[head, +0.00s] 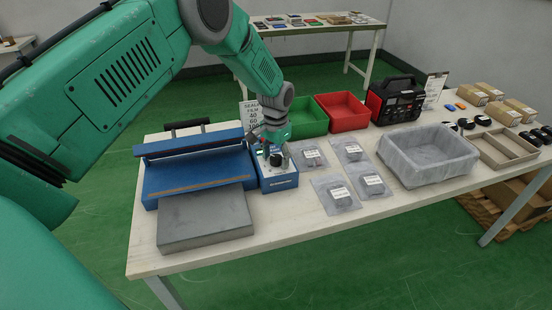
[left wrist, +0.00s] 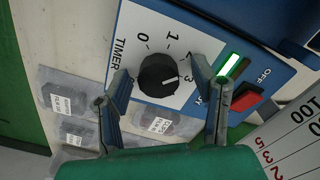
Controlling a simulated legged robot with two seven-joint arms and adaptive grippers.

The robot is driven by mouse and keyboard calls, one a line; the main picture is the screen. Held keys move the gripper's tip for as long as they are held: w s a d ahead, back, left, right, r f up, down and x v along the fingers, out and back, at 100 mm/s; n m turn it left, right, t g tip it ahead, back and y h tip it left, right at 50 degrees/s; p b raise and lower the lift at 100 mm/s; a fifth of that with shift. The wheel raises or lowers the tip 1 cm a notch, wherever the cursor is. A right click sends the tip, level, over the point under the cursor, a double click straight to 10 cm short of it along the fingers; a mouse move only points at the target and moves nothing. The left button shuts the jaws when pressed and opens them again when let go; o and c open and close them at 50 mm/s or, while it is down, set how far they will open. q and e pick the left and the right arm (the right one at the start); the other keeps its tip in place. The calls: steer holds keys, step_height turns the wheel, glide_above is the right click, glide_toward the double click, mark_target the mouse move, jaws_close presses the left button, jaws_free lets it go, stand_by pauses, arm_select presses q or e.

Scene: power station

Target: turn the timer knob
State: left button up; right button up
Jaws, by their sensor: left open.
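The timer knob (left wrist: 159,75) is round and black, on the white panel of a blue control box (head: 279,183). Its white mark points toward the 3 on the printed scale in the left wrist view. In the head view the knob (head: 276,160) shows just below my left gripper (head: 272,151). In the left wrist view my left gripper (left wrist: 160,82) is open, with one finger on each side of the knob. Gaps show between fingers and knob; I cannot tell the depth between them. My right gripper is in neither view.
Beside the knob are a lit green indicator (left wrist: 230,66) and a red switch (left wrist: 246,96) marked OFF. A blue sealer (head: 195,165) adjoins the box at left. Bagged parts (head: 337,194) lie at right; green (head: 306,117) and red (head: 343,111) bins stand behind.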

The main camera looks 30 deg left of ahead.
mark_target(276, 157)
arm_select(q)
step_height(276, 157, up, 12)
steer(key=shift+f, duration=0.15)
stand_by(0.5)
